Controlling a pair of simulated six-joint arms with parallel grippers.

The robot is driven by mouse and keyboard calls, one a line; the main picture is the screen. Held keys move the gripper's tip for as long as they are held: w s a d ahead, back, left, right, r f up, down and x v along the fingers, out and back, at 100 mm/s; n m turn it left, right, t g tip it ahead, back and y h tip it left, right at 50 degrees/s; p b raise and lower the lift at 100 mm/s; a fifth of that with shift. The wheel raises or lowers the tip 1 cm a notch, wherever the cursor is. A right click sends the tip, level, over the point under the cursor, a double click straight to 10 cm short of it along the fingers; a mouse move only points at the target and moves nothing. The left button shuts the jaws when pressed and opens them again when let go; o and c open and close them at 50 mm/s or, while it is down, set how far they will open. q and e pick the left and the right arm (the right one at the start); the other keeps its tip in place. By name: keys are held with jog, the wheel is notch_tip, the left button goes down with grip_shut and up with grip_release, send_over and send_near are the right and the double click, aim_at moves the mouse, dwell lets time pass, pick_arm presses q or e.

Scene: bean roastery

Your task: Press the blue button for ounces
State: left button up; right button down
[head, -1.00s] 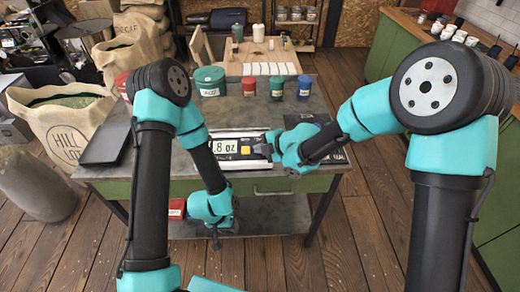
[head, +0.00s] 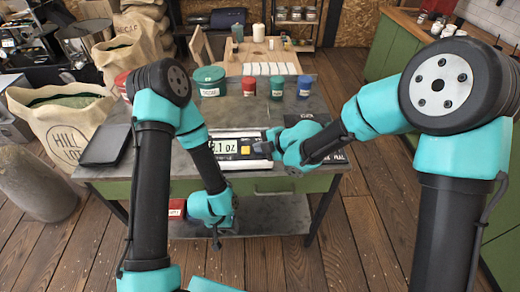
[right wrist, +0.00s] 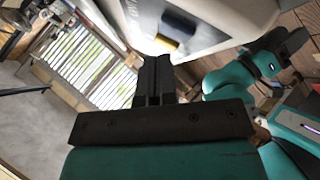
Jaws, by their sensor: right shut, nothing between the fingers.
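The scale (head: 232,163) sits at the table's front middle, its lit display (head: 223,147) showing a number in oz, first digit partly covered by my left arm. A yellow button (head: 245,150) is right of the display. My right gripper (head: 266,147) is shut and empty, its tip over the scale's button end. In the right wrist view, the shut fingers (right wrist: 155,62) point toward the yellow button (right wrist: 167,44), with a dark blue button (right wrist: 179,22) beyond it. The gripper hides the blue button in the head view. My left gripper (head: 216,242) hangs before the table; its jaws are too small to judge.
A large green tin (head: 209,82), a red tin (head: 249,87), a smaller green tin (head: 277,88) and a blue tin (head: 304,88) stand behind the scale. A dark tray (head: 105,146) lies at the table's left. The metal tabletop (head: 262,112) between tins and scale is clear.

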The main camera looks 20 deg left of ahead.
aim_at(261, 161)
jog(key=shift+s+d+r, duration=0.1)
jog(key=shift+s+r, duration=0.15)
jog(key=shift+r, duration=0.55)
jog(key=shift+s+d+r, duration=0.1)
jog(key=shift+s+r, duration=0.2)
jog(key=shift+r, duration=0.5)
jog(key=shift+s+d+r, duration=0.1)
jog(key=shift+s+r, duration=0.15)
jog(key=shift+r, duration=0.55)
